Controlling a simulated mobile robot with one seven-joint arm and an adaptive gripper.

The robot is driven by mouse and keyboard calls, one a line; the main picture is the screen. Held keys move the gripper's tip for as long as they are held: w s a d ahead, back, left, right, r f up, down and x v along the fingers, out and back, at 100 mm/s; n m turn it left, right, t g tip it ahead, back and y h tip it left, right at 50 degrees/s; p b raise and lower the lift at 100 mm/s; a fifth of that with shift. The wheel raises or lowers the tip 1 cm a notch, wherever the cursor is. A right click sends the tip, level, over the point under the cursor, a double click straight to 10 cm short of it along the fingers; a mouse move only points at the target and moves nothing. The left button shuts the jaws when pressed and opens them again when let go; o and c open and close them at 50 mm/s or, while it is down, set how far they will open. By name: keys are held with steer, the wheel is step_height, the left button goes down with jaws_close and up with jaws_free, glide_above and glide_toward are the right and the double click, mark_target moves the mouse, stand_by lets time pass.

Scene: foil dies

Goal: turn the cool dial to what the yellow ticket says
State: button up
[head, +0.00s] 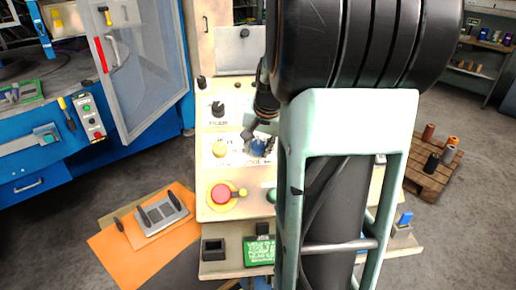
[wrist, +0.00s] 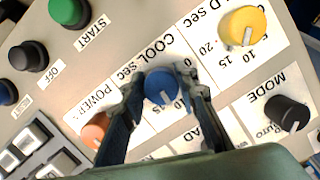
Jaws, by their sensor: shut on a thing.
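The cool dial (wrist: 161,87) is a blue knob on a white plate lettered COOL SEC, upside down in the wrist view. It also shows in the head view (head: 258,147), partly behind my arm. My gripper (wrist: 158,88) has one finger on each side of the dial and is shut on it. A pale pointer mark shows on the dial's lower part in the wrist view. The fingers cover much of its scale, so I cannot read its setting. I cannot make out a yellow ticket in either view.
A yellow dial (wrist: 243,27), a black MODE dial (wrist: 287,114) and an orange POWER knob (wrist: 96,130) sit close around my gripper. A green START button (wrist: 69,11) is farther off. A red stop button (head: 222,195) and a green card (head: 259,251) are at the panel's front.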

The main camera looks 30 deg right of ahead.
steer(key=m+b, duration=0.1)
steer(key=m, duration=0.2)
steer(key=shift+m+t, duration=0.4)
steer(key=shift+w+m+y+b, duration=0.1)
steer(key=shift+m+y+b, duration=0.3)
steer(key=shift+m, duration=1.1)
steer(key=shift+r+t, duration=0.1)
steer(key=shift+t, duration=0.2)
steer(key=o, duration=1.2)
steer(key=shift+c, duration=0.2)
steer(key=v, duration=0.7)
steer(key=shift+r, duration=0.25)
steer(key=shift+a, duration=0.15)
